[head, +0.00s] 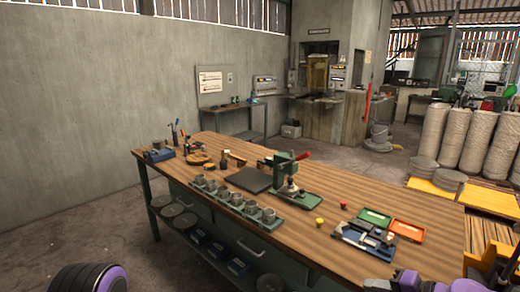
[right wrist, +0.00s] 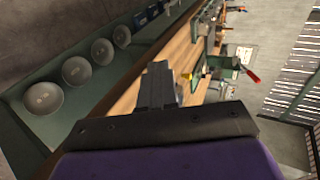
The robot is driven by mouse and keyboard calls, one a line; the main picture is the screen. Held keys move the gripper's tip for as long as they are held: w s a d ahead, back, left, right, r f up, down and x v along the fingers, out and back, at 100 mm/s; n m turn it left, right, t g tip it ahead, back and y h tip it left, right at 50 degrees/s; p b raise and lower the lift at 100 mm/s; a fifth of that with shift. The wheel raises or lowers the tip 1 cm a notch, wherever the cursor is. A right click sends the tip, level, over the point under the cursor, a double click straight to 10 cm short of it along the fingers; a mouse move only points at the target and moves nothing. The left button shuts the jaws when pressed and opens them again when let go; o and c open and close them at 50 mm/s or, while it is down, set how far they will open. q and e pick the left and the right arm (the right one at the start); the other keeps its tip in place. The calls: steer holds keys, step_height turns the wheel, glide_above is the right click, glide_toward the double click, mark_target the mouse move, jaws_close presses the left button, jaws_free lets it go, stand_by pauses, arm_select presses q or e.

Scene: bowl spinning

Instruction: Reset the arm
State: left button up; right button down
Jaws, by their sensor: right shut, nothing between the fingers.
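My right gripper (head: 376,284) is at the bottom right edge of the head view, near the front edge of the workbench (head: 330,212), partly cut off by the frame. In the right wrist view its grey fingers (right wrist: 158,84) are shut together with nothing between them. Part of my left arm, purple and black, shows at the bottom left of the head view. My left gripper is not in view.
The bench holds a green press (head: 285,172), a row of grey cups (head: 235,198), a blue vise (head: 365,236), and green (head: 375,217) and orange (head: 407,230) trays. Bowls (right wrist: 76,70) sit on the lower shelf. Floor left of the bench is clear.

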steer(key=s+d+f+m+g+h+b, duration=0.1)
steer(key=s+d+f+m+h, duration=0.15)
steer(key=f+h, duration=0.4)
steer(key=s+d+f+m+h, duration=0.15)
steer(key=s+f+h, duration=0.25)
steer(key=f, duration=0.5)
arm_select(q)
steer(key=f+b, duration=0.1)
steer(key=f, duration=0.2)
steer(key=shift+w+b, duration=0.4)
arm_select(e)
steer(key=s+f+n+g, duration=0.1)
steer(key=s+f+n, duration=0.1)
steer(key=s+f, duration=0.2)
steer(key=s+a+f+n+g+h, duration=0.1)
steer(key=s+f, duration=0.4)
steer(key=s, duration=0.6)
steer(key=s+a+f+n+g, duration=0.1)
steer(key=s+f+n+g, duration=0.1)
steer(key=s, duration=0.6)
step_height(320, 180, down, 3)
steer(key=shift+a+r+n+g, duration=0.2)
steer(key=shift+n+g, duration=0.2)
steer(key=shift+n, duration=0.3)
